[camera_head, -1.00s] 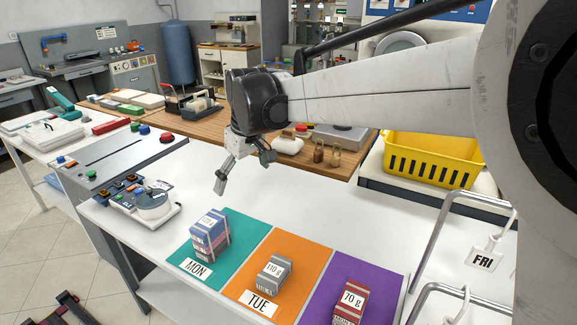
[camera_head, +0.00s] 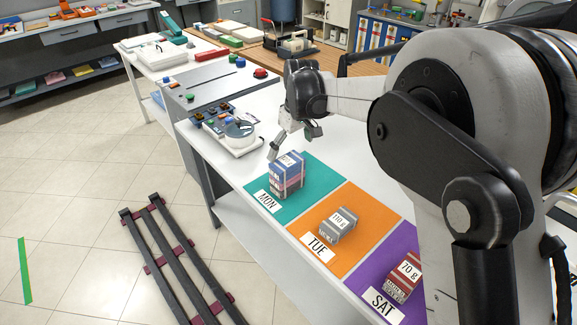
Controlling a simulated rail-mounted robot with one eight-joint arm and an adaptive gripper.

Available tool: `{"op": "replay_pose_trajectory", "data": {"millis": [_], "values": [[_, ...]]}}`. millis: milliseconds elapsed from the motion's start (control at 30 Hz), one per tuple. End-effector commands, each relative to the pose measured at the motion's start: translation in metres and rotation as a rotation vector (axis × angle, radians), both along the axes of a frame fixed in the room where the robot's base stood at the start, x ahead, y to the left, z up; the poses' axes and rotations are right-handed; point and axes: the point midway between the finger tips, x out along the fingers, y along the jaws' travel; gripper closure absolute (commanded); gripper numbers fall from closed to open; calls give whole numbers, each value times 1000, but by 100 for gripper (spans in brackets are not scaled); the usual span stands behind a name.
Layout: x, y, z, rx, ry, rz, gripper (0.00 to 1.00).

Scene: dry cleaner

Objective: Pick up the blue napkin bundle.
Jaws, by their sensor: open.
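The blue napkin bundle (camera_head: 286,167) sits on the teal MON mat (camera_head: 316,180), on top of a reddish bundle (camera_head: 287,188). A pale band with print crosses its top. My gripper (camera_head: 289,146) is open and empty, pointing down just above and behind the blue bundle. One fingertip comes close to the bundle's upper edge in the picture. I cannot tell whether it touches.
A grey bundle (camera_head: 338,224) lies on the orange TUE mat (camera_head: 362,245), and a red bundle (camera_head: 403,274) on the purple SAT mat (camera_head: 377,272). A device with a round dial (camera_head: 238,132) stands left of the mats. A floor rail (camera_head: 172,262) runs in front of the table.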

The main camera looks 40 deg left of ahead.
Motion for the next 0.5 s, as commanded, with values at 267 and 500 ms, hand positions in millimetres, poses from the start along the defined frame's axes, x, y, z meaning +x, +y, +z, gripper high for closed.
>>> {"op": "replay_pose_trajectory", "data": {"millis": [267, 500], "values": [[1, 4, -23, 0, 0, 0, 0], [1, 9, -41, 0, 0, 0, 0]]}}
